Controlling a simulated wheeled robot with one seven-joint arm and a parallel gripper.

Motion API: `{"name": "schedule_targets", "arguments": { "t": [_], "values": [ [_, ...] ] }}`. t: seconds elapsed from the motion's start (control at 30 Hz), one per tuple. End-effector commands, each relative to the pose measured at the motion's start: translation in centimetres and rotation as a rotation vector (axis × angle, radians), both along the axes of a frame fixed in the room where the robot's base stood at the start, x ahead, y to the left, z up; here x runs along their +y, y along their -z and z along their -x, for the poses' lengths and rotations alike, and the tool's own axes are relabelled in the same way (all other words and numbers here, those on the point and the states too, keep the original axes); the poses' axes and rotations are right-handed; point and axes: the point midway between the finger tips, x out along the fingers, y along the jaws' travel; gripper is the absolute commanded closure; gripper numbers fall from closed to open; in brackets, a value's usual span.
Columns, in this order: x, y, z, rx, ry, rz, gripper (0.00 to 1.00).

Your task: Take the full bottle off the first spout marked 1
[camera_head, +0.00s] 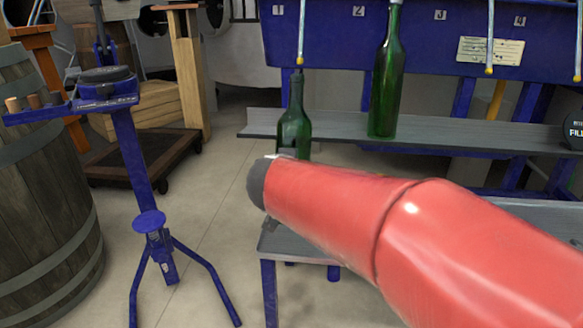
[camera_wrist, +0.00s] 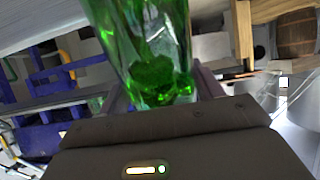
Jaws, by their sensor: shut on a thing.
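A green bottle (camera_head: 295,122) stands upright in the head view, its lower part hidden behind my red arm. Its mouth shows just below the tip of the spout marked 1 (camera_head: 301,42); I cannot tell the gap in depth. In the wrist view the same bottle (camera_wrist: 150,45) fills the top middle, between the fingers of my gripper (camera_wrist: 160,92). My gripper is shut on it. In the head view my arm hides most of the gripper. I cannot read the fill level clearly.
A second green bottle (camera_head: 385,85) stands on the grey shelf (camera_head: 455,132) under spout 2. Other spouts hang to the right on the blue tank (camera_head: 400,35). A blue corker stand (camera_head: 135,170) and a barrel (camera_head: 40,190) are at left. The floor between is clear.

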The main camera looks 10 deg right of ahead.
Motion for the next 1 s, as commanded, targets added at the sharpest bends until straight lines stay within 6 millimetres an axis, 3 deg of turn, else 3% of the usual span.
{"name": "schedule_targets", "arguments": {
  "t": [0.6, 1.0],
  "values": [
    [1.0, -1.1, 2.7, -0.005, -0.002, -0.001, 1.0],
    [1.0, -1.2, 3.0, -0.005, -0.002, -0.001, 1.0]
  ]
}}
